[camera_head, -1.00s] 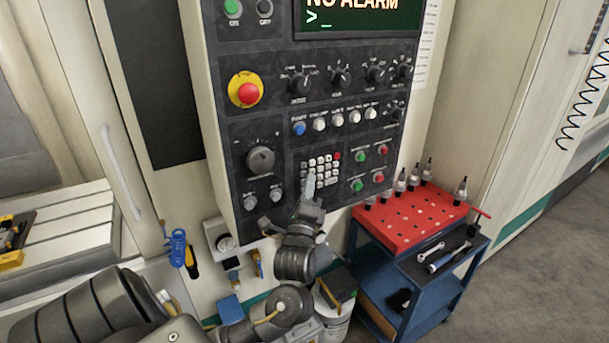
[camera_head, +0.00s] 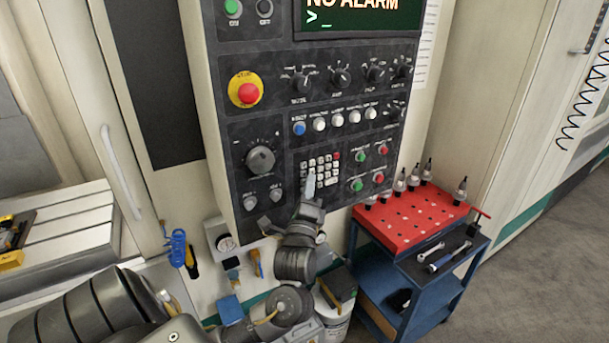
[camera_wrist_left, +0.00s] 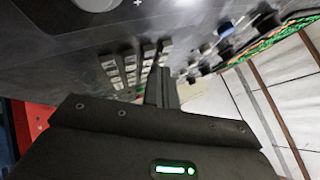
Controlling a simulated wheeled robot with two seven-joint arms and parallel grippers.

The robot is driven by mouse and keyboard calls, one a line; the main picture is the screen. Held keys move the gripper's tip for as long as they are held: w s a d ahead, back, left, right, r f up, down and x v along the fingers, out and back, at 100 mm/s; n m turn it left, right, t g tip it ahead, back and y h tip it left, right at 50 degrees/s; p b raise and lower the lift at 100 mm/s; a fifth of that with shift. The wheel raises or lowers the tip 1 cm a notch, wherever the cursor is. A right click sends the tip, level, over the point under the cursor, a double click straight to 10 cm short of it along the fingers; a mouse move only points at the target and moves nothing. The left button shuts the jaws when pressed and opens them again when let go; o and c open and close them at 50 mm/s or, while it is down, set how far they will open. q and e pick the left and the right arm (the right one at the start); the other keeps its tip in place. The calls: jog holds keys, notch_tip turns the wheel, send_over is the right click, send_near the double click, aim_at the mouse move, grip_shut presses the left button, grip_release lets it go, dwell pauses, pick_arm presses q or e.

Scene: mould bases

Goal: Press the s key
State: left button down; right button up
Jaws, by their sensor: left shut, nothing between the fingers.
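The keypad (camera_head: 324,164) is a small block of white keys on the dark control panel, with a red key at its upper right. The letters on the keys are too small to read, so I cannot tell which is the s key. My left gripper (camera_head: 310,182) is shut and empty, its fingertips at the lower left of the keypad and covering some keys. In the left wrist view the shut fingers (camera_wrist_left: 161,88) point at the keypad (camera_wrist_left: 135,70). I cannot tell whether they touch a key. My right gripper is not in view.
A red emergency stop button (camera_head: 247,93), rotary knobs and several coloured buttons are on the same panel. A screen (camera_head: 345,15) reading "NO ALARM" is above. A blue cart with a red tool tray (camera_head: 408,218) stands to the right.

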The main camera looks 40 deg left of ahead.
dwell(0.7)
pick_arm(q)
jog(key=shift+w+a+p, duration=0.1)
jog(key=shift+a+p, duration=0.2)
jog(key=shift+p, duration=0.1)
jog(key=shift+a, duration=0.1)
jog(key=shift+w+a, duration=0.1)
jog(key=shift+a, duration=0.25)
dwell(0.6)
jog(key=shift+p, duration=0.3)
jog(key=shift+d+r, duration=0.1)
jog(key=shift+d, duration=0.05)
jog(key=shift+d+p, duration=0.4)
jog(key=shift+p, duration=0.2)
jog(key=shift+s+d, duration=0.25)
